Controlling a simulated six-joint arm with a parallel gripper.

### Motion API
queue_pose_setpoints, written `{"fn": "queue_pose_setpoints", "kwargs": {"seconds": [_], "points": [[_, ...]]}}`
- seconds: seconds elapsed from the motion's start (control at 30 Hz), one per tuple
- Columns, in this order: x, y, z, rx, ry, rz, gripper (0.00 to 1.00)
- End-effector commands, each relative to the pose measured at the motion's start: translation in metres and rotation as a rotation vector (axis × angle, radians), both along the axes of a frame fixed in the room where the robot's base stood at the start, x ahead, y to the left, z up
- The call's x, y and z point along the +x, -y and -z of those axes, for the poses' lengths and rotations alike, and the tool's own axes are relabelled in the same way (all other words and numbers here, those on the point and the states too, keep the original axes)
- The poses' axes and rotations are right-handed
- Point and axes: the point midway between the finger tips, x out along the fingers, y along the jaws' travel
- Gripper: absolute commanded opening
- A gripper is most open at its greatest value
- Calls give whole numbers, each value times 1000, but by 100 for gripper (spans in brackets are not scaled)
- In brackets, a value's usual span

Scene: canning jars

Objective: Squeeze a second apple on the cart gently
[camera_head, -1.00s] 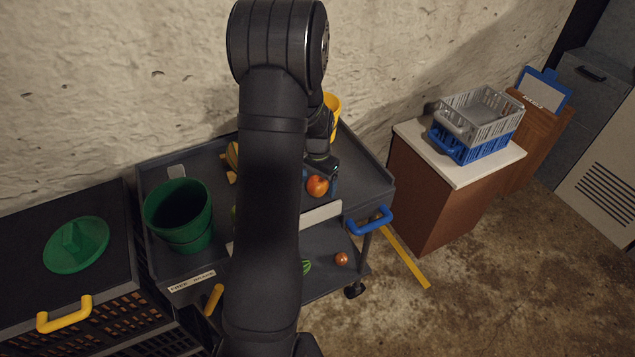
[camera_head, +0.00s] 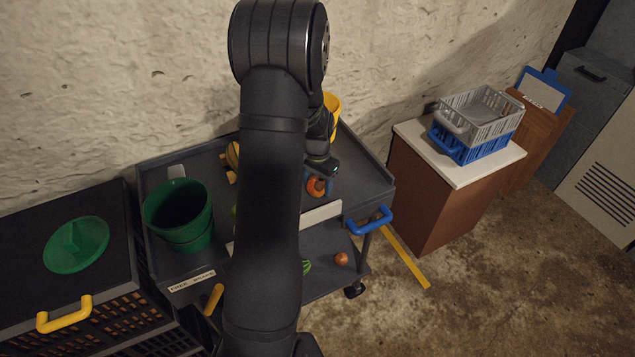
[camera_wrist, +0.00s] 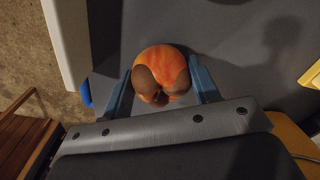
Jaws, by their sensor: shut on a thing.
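An orange-red apple (camera_head: 316,188) rests on the top tray of the dark cart (camera_head: 372,185), near its right end. In the wrist view the apple (camera_wrist: 165,62) shows brown patches on its near side. My gripper (camera_wrist: 160,72) has one blue finger on each side of the apple and is shut on it. In the head view my gripper (camera_head: 318,181) is low over the tray, and its fingers partly hide the apple. My arm hides the middle of the cart top.
A green bucket (camera_head: 180,230) stands on the cart's left part, and a yellow container (camera_head: 333,104) at the back. A small orange-red fruit (camera_head: 341,258) lies on the lower shelf. A blue handle (camera_head: 369,220) projects at right. A cabinet with crates (camera_head: 482,125) stands farther right.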

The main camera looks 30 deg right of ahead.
Motion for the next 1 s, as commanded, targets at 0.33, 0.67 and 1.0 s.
{"fn": "queue_pose_setpoints", "kwargs": {"seconds": [0.33, 0.67, 1.0], "points": [[0, 0, 0, 0, 0, 0, 69], [0, 0, 0, 0, 0, 0, 81], [1, 1, -46, -3, 5, 0, 81]]}}
